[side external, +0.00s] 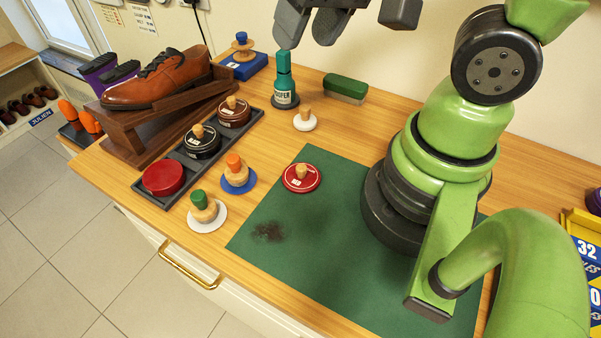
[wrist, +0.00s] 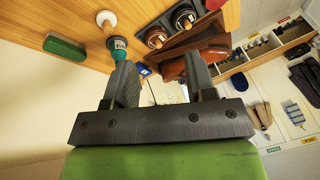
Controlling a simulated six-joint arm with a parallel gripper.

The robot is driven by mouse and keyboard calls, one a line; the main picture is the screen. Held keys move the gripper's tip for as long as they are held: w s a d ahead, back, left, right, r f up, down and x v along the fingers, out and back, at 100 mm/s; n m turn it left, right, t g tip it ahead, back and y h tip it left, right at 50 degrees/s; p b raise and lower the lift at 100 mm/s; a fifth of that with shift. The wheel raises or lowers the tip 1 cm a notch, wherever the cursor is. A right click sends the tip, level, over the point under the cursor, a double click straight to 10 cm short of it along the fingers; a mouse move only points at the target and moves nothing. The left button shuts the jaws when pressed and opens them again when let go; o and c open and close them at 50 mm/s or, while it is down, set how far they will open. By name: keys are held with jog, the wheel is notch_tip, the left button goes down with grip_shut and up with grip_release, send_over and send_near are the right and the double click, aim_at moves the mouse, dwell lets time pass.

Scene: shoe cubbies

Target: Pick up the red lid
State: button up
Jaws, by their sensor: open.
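The red lid (side external: 301,185) has a light wooden knob and lies flat near the far left edge of the green mat (side external: 330,225). My gripper (side external: 308,38) is at the top of the side view, high above the counter's back. It is well apart from the lid. In the wrist view its two fingers (wrist: 158,60) stand apart with nothing held between them. The wrist view does not show the red lid. A red round tin (side external: 163,178) without a knob sits in the front slot of the dark tray (side external: 178,153).
Two knobbed tins, black (side external: 201,145) and brown (side external: 234,112), share the tray. Blue-based (side external: 238,182) and white-based (side external: 207,219) knobs are left. A shoe (side external: 160,80) rests on a stand.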

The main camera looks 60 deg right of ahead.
aim_at(301, 167)
jog(key=f+g, duration=0.1)
jog(key=f, duration=0.3)
jog(key=f+g, duration=0.1)
jog(key=f, duration=0.4)
jog(key=a+f+g+h, duration=0.1)
jog(key=f+g, duration=0.1)
jog(key=f, duration=0.3)
jog(key=shift+w+f, duration=0.15)
jog(key=shift+f, duration=4.6)
grip_shut()
